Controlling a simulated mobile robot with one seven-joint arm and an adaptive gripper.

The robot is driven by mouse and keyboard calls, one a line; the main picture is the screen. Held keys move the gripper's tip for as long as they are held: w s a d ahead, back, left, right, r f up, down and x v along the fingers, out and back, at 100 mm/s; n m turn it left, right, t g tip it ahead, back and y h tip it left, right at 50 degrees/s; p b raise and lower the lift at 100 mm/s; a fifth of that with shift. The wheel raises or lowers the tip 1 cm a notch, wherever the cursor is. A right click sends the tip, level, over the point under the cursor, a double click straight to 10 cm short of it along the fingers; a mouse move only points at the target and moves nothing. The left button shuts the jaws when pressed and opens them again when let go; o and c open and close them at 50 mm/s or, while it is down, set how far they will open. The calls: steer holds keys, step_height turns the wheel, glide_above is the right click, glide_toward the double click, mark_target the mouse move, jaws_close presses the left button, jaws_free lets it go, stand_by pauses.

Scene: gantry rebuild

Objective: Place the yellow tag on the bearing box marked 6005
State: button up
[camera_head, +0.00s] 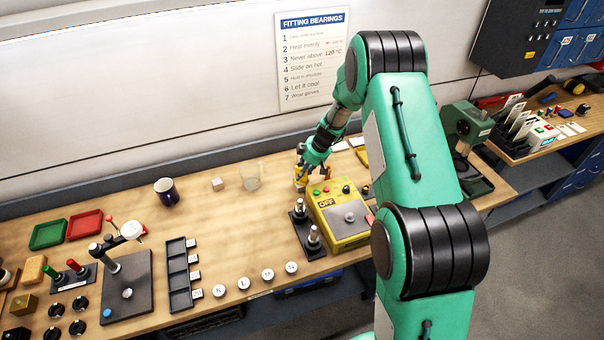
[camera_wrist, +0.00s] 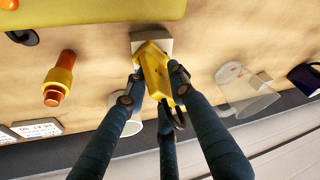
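My gripper (camera_head: 303,175) is at the back of the bench, just behind the yellow control box. In the wrist view my gripper (camera_wrist: 157,85) has its fingers closed around the yellow tag (camera_wrist: 153,68), which has a dark loop at its lower end. The tag's far end overlaps a pale block (camera_wrist: 143,37); I cannot tell whether they touch. In the head view a bit of yellow shows under the fingers. No marking 6005 is readable in either view, so I cannot tell which thing is that bearing box.
The yellow control box (camera_head: 350,222) stands close in front of my gripper. A clear glass mug (camera_head: 249,177), a small pale cube (camera_head: 217,184) and a dark mug (camera_head: 166,191) stand to its left. A yellow and orange piece (camera_wrist: 59,82) lies nearby. Bench between dark mug and trays is clear.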

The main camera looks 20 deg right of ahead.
steer(key=shift+o, duration=0.2)
steer(key=shift+r, duration=0.15)
steer(key=shift+d+r, duration=0.1)
steer(key=shift+r, duration=0.15)
steer(key=v, duration=1.1)
steer(key=shift+s+r, duration=0.2)
stand_by(0.3)
